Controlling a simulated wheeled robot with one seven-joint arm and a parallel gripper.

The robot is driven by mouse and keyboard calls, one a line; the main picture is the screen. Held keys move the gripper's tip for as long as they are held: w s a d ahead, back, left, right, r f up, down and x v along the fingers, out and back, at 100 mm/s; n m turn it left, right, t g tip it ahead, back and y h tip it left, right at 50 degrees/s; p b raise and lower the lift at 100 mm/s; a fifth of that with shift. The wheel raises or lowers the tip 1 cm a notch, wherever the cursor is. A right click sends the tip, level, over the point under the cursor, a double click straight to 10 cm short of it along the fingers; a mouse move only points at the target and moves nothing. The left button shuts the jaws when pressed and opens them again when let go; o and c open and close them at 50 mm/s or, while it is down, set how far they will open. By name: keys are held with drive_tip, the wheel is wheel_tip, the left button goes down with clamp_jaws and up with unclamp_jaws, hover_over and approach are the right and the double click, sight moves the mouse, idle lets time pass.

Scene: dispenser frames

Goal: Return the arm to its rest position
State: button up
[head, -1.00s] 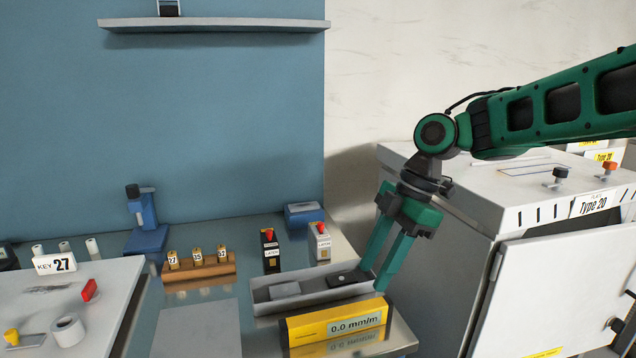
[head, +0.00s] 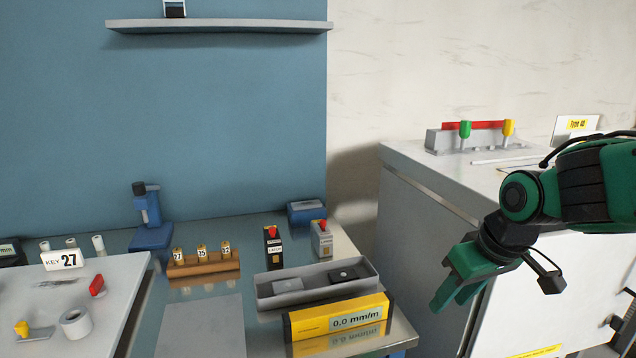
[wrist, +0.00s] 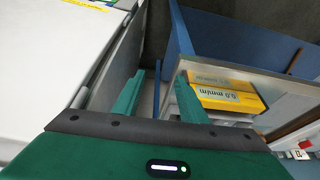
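My gripper (head: 455,294) is green and hangs at the right in the head view, in front of the grey cabinet and to the right of the table. It points down and to the left. In the wrist view my gripper (wrist: 165,100) shows its two fingers spread apart with nothing between them. It touches nothing that I can see.
The grey cabinet (head: 420,215) stands close behind my gripper. A wooden holder (head: 205,267) stands further left.

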drive_tip(key=s+d+f+m+g, duration=0.1)
drive_tip(key=s+d+m, duration=0.4)
drive_tip(key=s+d, duration=0.3)
drive_tip(key=s+d+f+m+g+h, duration=0.1)
drive_tip(key=s+d+f+m+g, duration=0.1)
drive_tip(key=s+d+m, duration=0.3)
drive_tip(key=s+d, duration=0.3)
drive_tip(key=s, duration=0.2)
drive_tip(key=shift+s+g, duration=0.3)
drive_tip(key=shift+s, duration=0.05)
